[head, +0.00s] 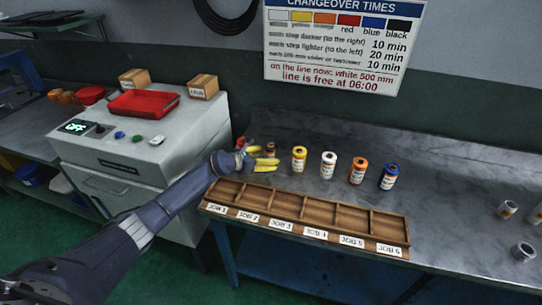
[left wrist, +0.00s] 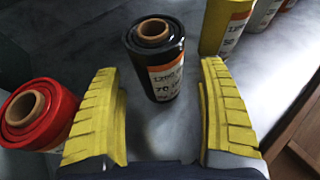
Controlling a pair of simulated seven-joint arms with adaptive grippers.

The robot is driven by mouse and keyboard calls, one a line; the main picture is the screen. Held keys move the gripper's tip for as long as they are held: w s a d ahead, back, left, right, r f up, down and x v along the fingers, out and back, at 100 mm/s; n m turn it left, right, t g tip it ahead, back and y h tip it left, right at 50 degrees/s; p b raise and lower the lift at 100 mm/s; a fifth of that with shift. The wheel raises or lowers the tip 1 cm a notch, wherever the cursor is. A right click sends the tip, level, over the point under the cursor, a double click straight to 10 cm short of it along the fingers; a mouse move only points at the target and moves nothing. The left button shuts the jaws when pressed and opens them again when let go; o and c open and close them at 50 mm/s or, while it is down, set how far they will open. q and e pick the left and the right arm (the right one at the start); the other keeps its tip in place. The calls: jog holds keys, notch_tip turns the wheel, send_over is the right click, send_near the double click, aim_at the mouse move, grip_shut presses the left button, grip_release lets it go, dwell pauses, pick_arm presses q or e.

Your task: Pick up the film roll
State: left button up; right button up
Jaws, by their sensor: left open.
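My left gripper (head: 266,163) has yellow fingers and is open above the left end of the bench. In the left wrist view its fingers (left wrist: 160,115) stand apart, with a black film roll (left wrist: 158,82) upright beyond and between their tips, not gripped. A red film roll (left wrist: 38,112) is outside the left finger. In the head view, yellow (head: 299,160), white (head: 328,165), orange (head: 358,171) and blue (head: 389,177) rolls stand in a row to the right of the gripper. The black and red rolls are mostly hidden there by the gripper. My right gripper is not in view.
A wooden tray (head: 307,233) with job-labelled compartments lies along the bench's front edge, empty. A white machine (head: 135,150) with a red bin (head: 144,103) stands at left. The bench between is clear.

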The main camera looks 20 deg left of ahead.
pick_arm(q)
jog(key=shift+x, duration=1.35)
jog(key=shift+c, duration=0.5)
jog(key=c, duration=1.3)
